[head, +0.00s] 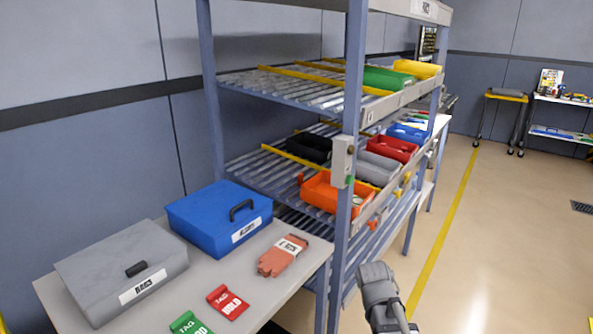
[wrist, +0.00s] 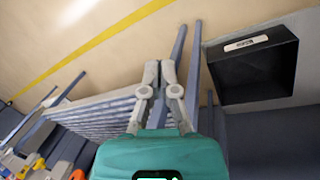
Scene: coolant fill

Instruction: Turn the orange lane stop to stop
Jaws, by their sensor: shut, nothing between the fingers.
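The flow rack (head: 352,200) stands in the middle of the head view, with an orange bin (head: 335,194) on its middle shelf. A small orange piece (head: 373,225) hangs below that shelf's front edge; it looks like the lane stop, but its setting is too small to read. In the wrist view, small orange parts (wrist: 77,174) show at the bottom left. My gripper (wrist: 160,66) is shut and empty, with its fingertips apart from these parts. Part of my arm shows low in the head view, in front of the rack.
A table at left holds a grey box (head: 125,268), a blue box (head: 219,217), gloves (head: 283,256), a red tag (head: 228,302) and a green tag (head: 190,324). A black bin (wrist: 252,68) shows at right in the wrist view. Open floor (head: 480,250) lies right of the rack.

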